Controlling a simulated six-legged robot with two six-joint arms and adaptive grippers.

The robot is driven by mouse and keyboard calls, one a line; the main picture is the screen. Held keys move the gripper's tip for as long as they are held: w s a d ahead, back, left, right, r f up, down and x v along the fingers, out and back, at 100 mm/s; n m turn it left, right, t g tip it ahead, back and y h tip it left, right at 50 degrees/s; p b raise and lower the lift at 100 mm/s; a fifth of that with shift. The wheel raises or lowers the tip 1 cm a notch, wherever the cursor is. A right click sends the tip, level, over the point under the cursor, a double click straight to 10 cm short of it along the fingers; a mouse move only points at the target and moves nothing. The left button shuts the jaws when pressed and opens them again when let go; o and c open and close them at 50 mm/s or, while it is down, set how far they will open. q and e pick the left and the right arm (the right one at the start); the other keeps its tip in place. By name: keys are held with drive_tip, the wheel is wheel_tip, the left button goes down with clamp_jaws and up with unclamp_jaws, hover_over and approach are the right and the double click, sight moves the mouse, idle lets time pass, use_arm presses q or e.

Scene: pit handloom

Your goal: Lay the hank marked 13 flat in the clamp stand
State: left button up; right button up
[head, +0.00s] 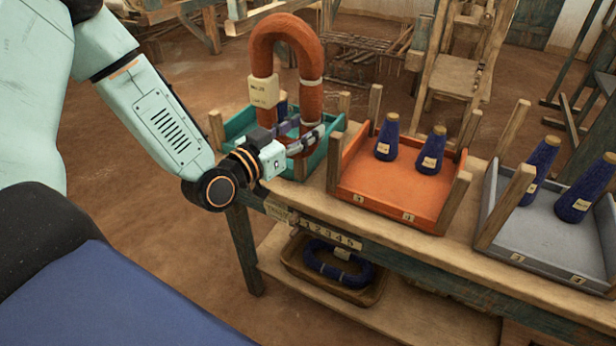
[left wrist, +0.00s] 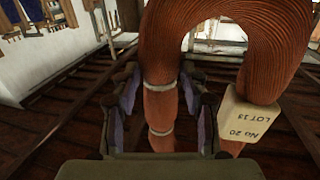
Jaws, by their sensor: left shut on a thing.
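A rust-orange hank (head: 285,42) stands upright as a tall arch above the teal tray (head: 331,143) at the left end of the bench. Its pale tag (head: 264,91) is too small to read in the head view. In the left wrist view the tag (left wrist: 246,118) shows upside down, seemingly No 20, LOT 13. My left gripper (head: 302,137) is shut on one leg of the hank, with its fingers on both sides of that leg in the left wrist view (left wrist: 160,112). The hank's lower end is partly hidden. I cannot make out a clamp stand. My right gripper is not in view.
An orange tray (head: 385,202) and a grey tray (head: 540,258) hold dark blue cones and have wooden posts at their corners. A dark blue hank (head: 335,270) lies in a basket on the lower shelf. Loom frames stand behind; open floor lies between.

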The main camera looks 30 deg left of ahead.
sight(302, 153)
use_arm(q)
drive_tip(key=f+b, duration=0.1)
drive_tip(key=f, duration=0.5)
drive_tip(key=shift+a+f+b, duration=0.1)
drive_tip(key=shift+a+b, duration=0.1)
drive_tip(key=shift+b, duration=0.2)
drive_tip(key=shift+w+d+f, duration=0.1)
drive_tip(key=shift+d+f, duration=0.3)
drive_tip(key=shift+f, duration=0.05)
drive_tip(key=f, duration=0.1)
drive_tip(key=f+b, duration=0.1)
drive_tip(key=f, duration=0.1)
drive_tip(key=f+b, duration=0.1)
drive_tip(key=shift+a+f, duration=0.2)
drive_tip(key=shift+a, duration=0.15)
drive_tip(key=o, duration=1.3)
drive_tip(key=shift+d, duration=0.15)
